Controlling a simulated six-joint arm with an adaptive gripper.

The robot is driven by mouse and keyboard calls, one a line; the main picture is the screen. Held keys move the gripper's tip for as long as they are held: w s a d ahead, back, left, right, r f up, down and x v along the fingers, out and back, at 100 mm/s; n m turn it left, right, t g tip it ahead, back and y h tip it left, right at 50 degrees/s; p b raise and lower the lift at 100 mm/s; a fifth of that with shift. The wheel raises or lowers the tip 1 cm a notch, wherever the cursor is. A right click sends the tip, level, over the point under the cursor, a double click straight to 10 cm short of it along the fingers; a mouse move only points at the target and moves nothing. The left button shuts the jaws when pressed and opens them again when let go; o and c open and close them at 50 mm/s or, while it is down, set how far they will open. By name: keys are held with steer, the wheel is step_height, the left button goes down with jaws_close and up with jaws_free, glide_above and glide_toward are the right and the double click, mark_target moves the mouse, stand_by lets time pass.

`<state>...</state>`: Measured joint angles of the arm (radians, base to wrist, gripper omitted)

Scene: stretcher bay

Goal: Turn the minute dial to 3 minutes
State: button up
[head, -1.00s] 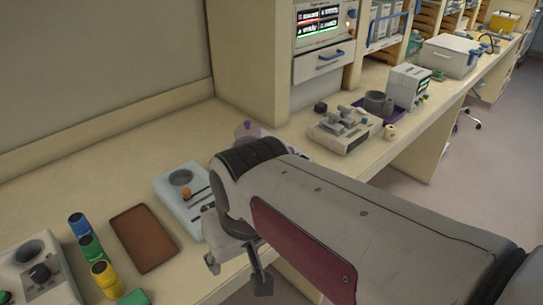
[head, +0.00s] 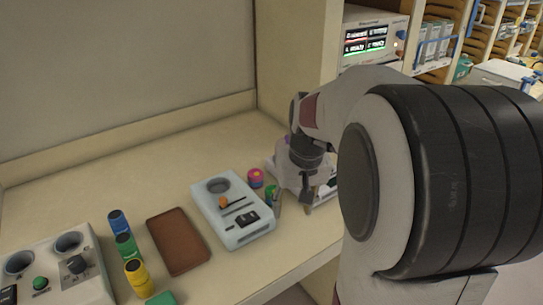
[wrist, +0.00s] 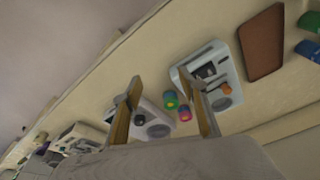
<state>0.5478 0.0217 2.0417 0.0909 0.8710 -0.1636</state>
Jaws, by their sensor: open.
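A black dial knob (head: 76,264) sits on a pale grey box (head: 100,285) at the lower left of the head view. The box also has two round wells and a green button. I cannot read any marks around the knob, nor tell whether it is the minute dial. My gripper (head: 293,205) is open, far to the right of that box, near the right side of a pale blue device (head: 213,222). In the wrist view, my gripper's two fingers (wrist: 164,82) stand apart with nothing held. Another pale device with a round well (wrist: 152,122) lies beyond them, partly hidden.
A brown tray (head: 178,240) and blue, green and yellow vials (head: 136,277) lie between the knob box and the pale blue device. A pink cylinder (head: 256,177) and a green one (head: 271,193) stand near my gripper. A wall closes the back of the counter.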

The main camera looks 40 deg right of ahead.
steer(key=shift+n+t, duration=0.4)
steer(key=w+d+f, duration=0.1)
steer(key=w+d, duration=0.2)
steer(key=d, duration=0.2)
steer(key=w+d+f, duration=0.1)
steer(key=w+d, duration=0.2)
steer(key=d, duration=0.2)
steer(key=w+d+f, duration=0.1)
steer(key=w+d, duration=0.1)
steer(key=d, duration=0.3)
steer(key=shift+w+d+f, duration=0.15)
steer(key=shift+w+d, duration=0.2)
steer(key=shift+w, duration=0.05)
steer(key=w+r, duration=0.1)
steer(key=w+d+r+n, duration=0.1)
steer(key=n+t, duration=0.1)
steer(key=shift+w+d+r+h, duration=0.3)
steer(key=shift+w+r+h, duration=0.1)
steer(key=shift+f, duration=0.15)
steer(key=shift+x, duration=3.8)
